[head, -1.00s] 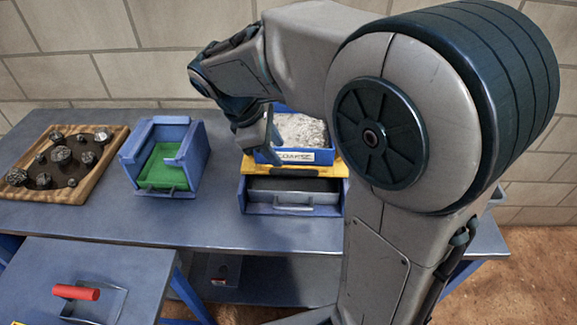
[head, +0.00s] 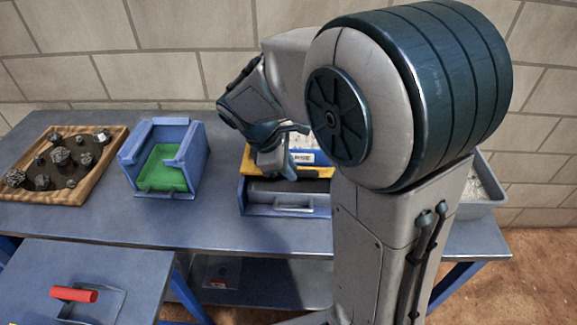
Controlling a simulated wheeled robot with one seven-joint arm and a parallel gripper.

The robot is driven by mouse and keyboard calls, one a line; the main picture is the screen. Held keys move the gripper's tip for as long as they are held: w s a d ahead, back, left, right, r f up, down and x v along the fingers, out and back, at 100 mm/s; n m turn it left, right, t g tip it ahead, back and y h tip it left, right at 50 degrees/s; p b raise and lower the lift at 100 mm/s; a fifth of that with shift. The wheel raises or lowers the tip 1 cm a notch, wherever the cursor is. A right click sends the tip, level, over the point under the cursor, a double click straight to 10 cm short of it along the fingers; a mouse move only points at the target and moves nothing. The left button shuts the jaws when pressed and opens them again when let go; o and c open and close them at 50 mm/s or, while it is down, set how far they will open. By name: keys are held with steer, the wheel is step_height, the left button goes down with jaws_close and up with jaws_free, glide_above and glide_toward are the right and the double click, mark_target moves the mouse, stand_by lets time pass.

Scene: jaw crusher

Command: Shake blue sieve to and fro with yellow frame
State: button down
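The blue sieve (head: 325,158) holds pale grey gravel and has a white front label, its left part hidden by my gripper. It sits on the yellow frame (head: 318,172), which tops a blue housing (head: 243,195) with a grey drawer. My gripper (head: 275,168) points down at the sieve's front left, overlapping the frame in the head view. My arm hides the sieve's right side. Whether the fingers touch or hold the sieve wall cannot be made out.
Left on the bench are a blue open box (head: 137,150) with a green floor and a wooden tray (head: 112,150) of dark rocks. A grey tray (head: 480,208) of gravel stands right, behind my arm. A red-handled tool (head: 74,294) lies on the lower front table.

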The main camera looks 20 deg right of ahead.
steer(key=s, duration=0.1)
steer(key=s+a, duration=0.1)
steer(key=s, duration=0.3)
steer(key=shift+s+a+p, duration=0.15)
steer(key=shift+a+p, duration=0.15)
steer(key=shift+a, duration=0.05)
steer(key=c, duration=1.4)
jaws_free()
steer(key=shift+o, duration=0.2)
steer(key=p+v, duration=0.1)
steer(key=v, duration=1.3)
